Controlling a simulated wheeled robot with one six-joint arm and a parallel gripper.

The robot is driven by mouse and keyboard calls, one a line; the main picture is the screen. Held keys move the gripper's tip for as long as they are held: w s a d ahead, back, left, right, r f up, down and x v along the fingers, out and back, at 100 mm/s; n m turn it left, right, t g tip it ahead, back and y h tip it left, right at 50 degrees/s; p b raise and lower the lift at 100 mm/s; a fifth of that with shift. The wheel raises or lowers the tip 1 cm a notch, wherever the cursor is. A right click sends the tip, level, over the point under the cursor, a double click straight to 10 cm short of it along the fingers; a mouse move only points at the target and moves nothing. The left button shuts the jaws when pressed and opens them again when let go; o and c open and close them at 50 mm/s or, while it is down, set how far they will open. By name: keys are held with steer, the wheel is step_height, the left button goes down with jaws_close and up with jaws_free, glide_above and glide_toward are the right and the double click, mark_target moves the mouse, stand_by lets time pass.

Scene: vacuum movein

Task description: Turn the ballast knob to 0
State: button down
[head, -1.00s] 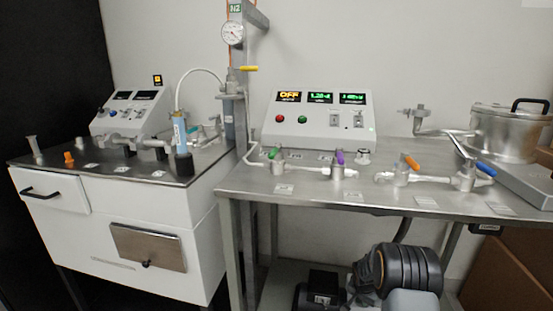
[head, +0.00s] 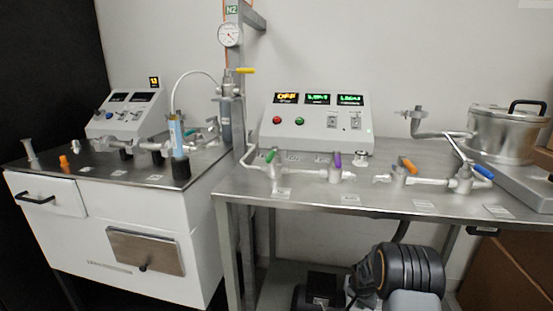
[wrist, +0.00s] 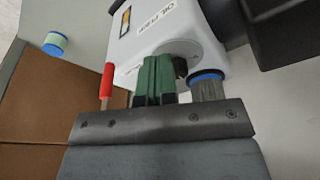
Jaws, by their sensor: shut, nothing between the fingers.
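My gripper (wrist: 158,64) shows in the wrist view with its green fingers shut together and empty. The fingertips are in front of the white pump housing (wrist: 150,42), which bears an oil label and a small sight window. A dark round knob-like part (wrist: 181,66) is just right of the fingertips, partly hidden; I cannot tell whether they touch. A grey cylinder with a blue ring (wrist: 207,84) is further right. I cannot tell which part is the ballast knob, and no scale or 0 mark is readable. In the head view, the pump's black ribbed body (head: 410,268) is under the table.
A red-handled part (wrist: 107,78) stands left of the fingers, with brown panels (wrist: 55,90) beyond. A black body (wrist: 285,25) fills the upper right. The steel table (head: 345,205) with coloured-handled valves is above the pump. A white cabinet (head: 60,240) is at left.

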steer(key=shift+w+r+p, duration=0.15)
steer(key=shift+r+p, duration=0.95)
steer(key=shift+r, duration=1.25)
